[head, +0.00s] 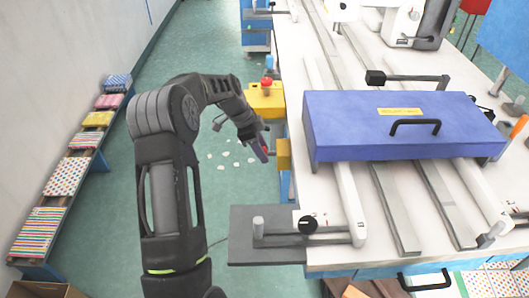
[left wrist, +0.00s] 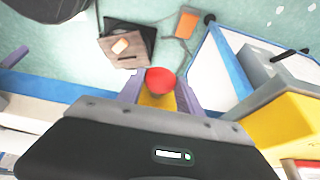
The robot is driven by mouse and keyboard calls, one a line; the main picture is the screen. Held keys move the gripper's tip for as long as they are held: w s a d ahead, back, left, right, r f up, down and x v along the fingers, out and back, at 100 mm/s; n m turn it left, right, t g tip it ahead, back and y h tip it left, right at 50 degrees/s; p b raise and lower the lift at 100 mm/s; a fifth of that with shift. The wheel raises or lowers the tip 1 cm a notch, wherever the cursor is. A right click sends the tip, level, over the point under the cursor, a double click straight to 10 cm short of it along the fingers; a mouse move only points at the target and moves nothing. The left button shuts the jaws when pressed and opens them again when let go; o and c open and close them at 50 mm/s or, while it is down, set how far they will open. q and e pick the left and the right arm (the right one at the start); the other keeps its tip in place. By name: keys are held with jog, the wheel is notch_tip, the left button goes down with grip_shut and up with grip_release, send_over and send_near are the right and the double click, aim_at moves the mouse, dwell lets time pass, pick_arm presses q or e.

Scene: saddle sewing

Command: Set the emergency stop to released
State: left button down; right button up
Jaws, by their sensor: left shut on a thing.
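The emergency stop's red round button (left wrist: 160,80) shows between the two fingers of my left gripper (left wrist: 158,92) in the left wrist view, with a yellow part just below it. My left gripper is shut on this button. In the head view the left gripper (head: 262,150) reaches down at the left side of the table, close to a small yellow block (head: 284,155). There the fingers hide most of the button, and whether it is pressed in or raised cannot be told. My right gripper is not in view.
The white table (head: 292,200) carries a blue lidded box (head: 400,112) with a black handle and long metal rails. A yellow unit with a red top (head: 266,100) stands beyond my gripper. Striped and dotted stacks (head: 68,175) line the left wall. Green floor between is mostly free.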

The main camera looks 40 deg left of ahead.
pick_arm(q)
jog(key=c, duration=0.8)
grip_release()
jog(key=shift+s+a, duration=0.1)
jog(key=shift+a, duration=0.05)
jog(key=shift+r, duration=0.1)
jog(key=v, duration=0.7)
jog(key=shift+a+r+b, duration=0.15)
jog(key=shift+r+b, duration=0.15)
jog(key=shift+b, duration=0.05)
jog(key=shift+s, duration=0.1)
